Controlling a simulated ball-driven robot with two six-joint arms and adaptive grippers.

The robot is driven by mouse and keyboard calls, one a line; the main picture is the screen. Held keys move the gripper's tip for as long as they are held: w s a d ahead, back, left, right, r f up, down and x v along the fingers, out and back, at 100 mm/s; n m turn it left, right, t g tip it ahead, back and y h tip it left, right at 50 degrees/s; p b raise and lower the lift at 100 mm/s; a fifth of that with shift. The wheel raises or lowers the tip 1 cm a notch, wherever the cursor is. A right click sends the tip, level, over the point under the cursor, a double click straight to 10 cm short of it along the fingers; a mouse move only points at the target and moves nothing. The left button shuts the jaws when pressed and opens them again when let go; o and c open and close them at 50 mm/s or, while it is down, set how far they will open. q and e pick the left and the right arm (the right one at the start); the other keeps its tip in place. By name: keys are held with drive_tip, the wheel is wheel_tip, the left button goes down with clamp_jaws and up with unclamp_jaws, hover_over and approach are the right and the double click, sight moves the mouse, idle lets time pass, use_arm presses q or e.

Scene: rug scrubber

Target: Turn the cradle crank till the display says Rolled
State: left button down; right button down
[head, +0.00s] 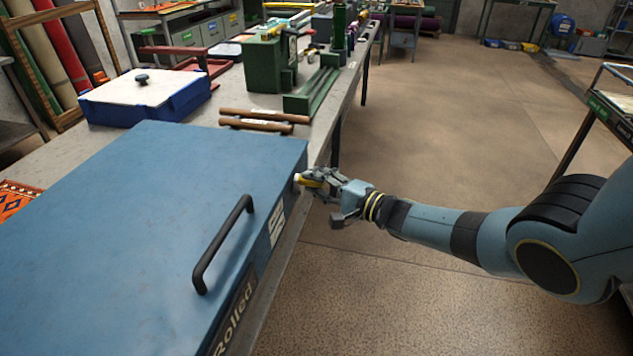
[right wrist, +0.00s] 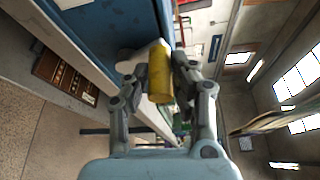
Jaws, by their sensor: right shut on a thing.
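The large blue cradle box (head: 150,220) fills the left of the head view, with a black bar handle (head: 222,245) on its lid. The dark display (head: 235,318) on its side face shows the word "Rolled", partly cut by the frame edge. The crank's yellow grip (right wrist: 160,78) shows between my fingers in the right wrist view, on a pale crank arm (right wrist: 135,62). My right gripper (head: 318,185) is shut on the crank's yellow grip beside the box's far right corner. My left gripper is not in view.
Two brown rods (head: 262,120) lie on the grey table behind the box. A blue tray-like box (head: 145,98) and a green machine (head: 270,62) stand farther back. Open floor (head: 470,130) lies right of the table. A dark-framed cart (head: 600,108) stands at the right edge.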

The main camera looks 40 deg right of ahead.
drive_tip(key=c, duration=1.1)
unclamp_jaws()
drive_tip(key=v, duration=1.2)
drive_tip(key=shift+r, duration=0.1)
